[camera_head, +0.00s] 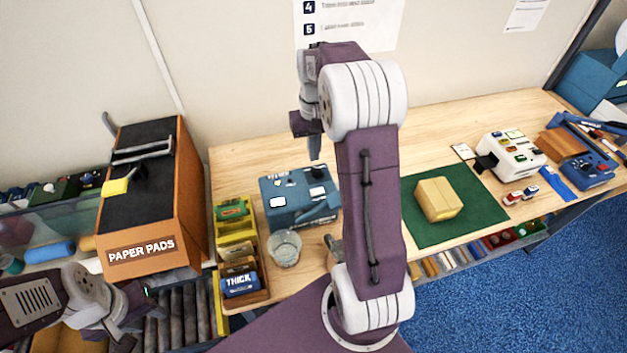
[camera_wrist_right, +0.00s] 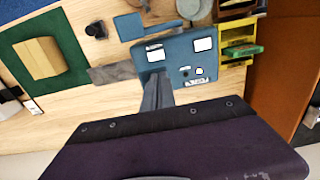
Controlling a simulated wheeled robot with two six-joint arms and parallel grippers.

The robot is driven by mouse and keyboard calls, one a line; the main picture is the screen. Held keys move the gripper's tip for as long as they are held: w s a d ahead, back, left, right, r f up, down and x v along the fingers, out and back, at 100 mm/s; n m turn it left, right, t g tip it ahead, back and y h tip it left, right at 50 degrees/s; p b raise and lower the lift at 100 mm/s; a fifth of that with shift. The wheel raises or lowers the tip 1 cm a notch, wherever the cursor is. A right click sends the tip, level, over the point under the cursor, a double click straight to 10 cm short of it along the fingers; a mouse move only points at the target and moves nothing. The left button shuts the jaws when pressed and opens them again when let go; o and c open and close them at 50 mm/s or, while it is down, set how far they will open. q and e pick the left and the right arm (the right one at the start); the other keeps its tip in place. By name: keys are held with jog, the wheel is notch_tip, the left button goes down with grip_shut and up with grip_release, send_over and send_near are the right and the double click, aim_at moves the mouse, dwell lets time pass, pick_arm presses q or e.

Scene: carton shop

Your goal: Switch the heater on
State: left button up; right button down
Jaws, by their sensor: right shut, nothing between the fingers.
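A blue box-shaped device (camera_head: 285,205), which I take to be the heater, stands on the wooden bench left of my right arm. In the right wrist view its blue face (camera_wrist_right: 175,66) carries two white panels, a small dark spot and a pale round button (camera_wrist_right: 199,71) by an unreadable label. My right gripper (camera_head: 314,147) points down above and behind the device; its shut, empty fingers (camera_wrist_right: 157,88) overlap the device's edge in the wrist view. I cannot tell whether they touch. My left gripper (camera_head: 132,303) is low at the left, its fingers unclear.
An orange-sided box marked PAPER PADS (camera_head: 140,247) stands at the left. A clear cup (camera_head: 284,248) and a yellow tray (camera_head: 236,239) are near the device. A tan carton (camera_head: 438,199) sits on a green mat (camera_head: 475,208). A white machine (camera_head: 511,153) stands further right.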

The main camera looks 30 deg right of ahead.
aim_at(313, 191)
notch_tip(313, 191, down, 14)
jog(key=p, duration=0.3)
jog(key=shift+a, duration=0.1)
dwell(0.3)
jog(key=shift+w+f, duration=0.1)
jog(key=shift+f, duration=0.3)
jog(key=shift+a+r, duration=0.15)
jog(key=shift+r, duration=0.05)
